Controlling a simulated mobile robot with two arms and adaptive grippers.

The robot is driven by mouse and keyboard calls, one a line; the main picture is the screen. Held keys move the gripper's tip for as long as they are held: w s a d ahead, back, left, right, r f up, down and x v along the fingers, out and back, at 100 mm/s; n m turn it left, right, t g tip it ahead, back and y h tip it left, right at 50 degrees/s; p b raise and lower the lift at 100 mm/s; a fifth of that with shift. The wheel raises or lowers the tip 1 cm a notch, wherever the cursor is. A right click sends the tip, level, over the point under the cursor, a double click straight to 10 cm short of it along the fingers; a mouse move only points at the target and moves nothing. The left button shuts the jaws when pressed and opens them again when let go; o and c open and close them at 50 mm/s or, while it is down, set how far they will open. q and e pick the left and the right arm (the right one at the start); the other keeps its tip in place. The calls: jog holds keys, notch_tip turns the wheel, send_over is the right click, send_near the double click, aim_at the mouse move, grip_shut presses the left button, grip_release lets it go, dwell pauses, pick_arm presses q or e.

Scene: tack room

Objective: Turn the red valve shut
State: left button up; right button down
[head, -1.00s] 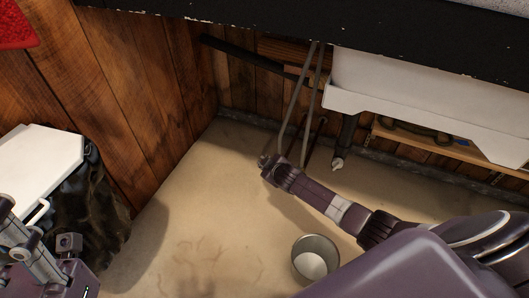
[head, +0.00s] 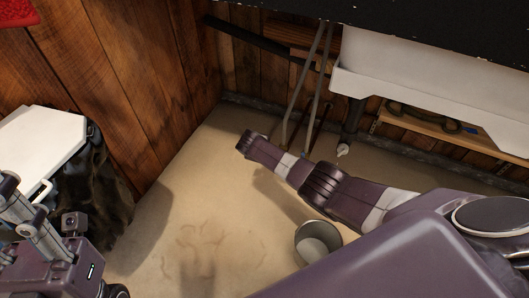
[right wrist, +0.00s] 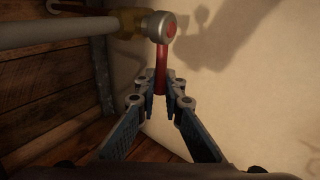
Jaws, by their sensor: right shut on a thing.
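The red valve handle (right wrist: 162,68) shows in the right wrist view as a narrow lever hanging from a round metal hub with a red centre (right wrist: 166,27), at the end of a grey pipe (right wrist: 60,30). My right gripper (right wrist: 161,82) is shut on the lever's lower part, one finger on each side. In the head view my right arm reaches to the left, low by the back wall; its wrist hides the right gripper and the valve.
A metal bucket (head: 317,243) stands on the tan floor beneath my right arm. Thin pipes (head: 300,95) come down by the wooden wall, left of a white sink (head: 420,85). The floor at centre-left is clear.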

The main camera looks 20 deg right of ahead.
jog(key=shift+f, duration=0.15)
dwell(0.4)
jog(key=c, duration=2.3)
grip_release()
jog(key=shift+a, duration=0.1)
jog(key=shift+s+a+r, duration=0.15)
jog(key=shift+r, duration=0.3)
jog(key=v, duration=1.1)
jog(key=shift+a, duration=0.15)
